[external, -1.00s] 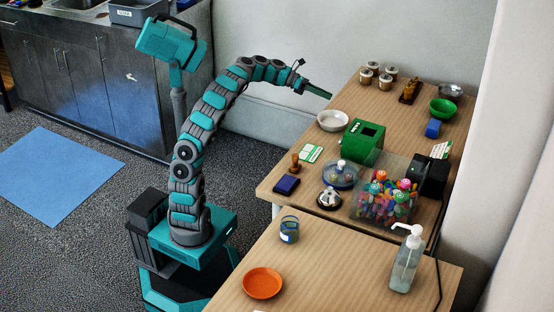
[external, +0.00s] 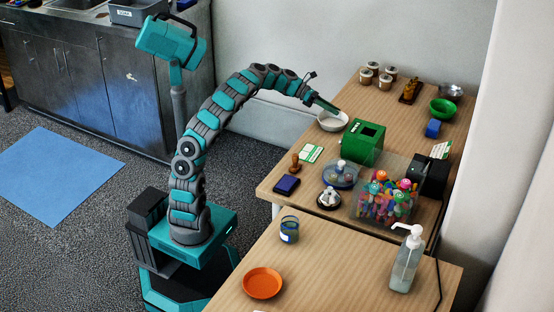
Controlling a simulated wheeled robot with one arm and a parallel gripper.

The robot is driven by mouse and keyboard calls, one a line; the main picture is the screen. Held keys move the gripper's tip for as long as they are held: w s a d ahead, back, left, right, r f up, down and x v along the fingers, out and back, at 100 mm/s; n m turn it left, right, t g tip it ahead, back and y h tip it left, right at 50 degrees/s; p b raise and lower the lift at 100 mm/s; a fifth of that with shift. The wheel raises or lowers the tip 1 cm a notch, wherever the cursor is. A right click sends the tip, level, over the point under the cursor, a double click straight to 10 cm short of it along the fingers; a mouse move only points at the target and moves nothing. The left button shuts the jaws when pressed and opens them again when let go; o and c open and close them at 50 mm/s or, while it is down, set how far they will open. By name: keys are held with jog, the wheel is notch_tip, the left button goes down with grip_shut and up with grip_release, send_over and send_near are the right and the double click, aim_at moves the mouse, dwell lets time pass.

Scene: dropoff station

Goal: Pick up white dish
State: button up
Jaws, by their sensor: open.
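The white dish (external: 334,124) is a shallow round bowl on the wooden table, at its left edge and left of the green box. My gripper (external: 330,107) is open and points down and right over the dish's far rim. It overlaps the dish in the picture; I cannot tell whether it touches it. The gap between the fingers is too small to make out. Part of the dish's upper rim is hidden behind the gripper.
The green box (external: 363,142) stands close to the right of the dish. A green and white card (external: 310,153) lies in front of it. Several small jars (external: 366,76) stand behind, and a green bowl (external: 443,108) stands to the right. The table behind the dish is mostly clear.

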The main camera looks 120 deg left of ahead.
grip_shut()
dwell(0.3)
dwell(1.1)
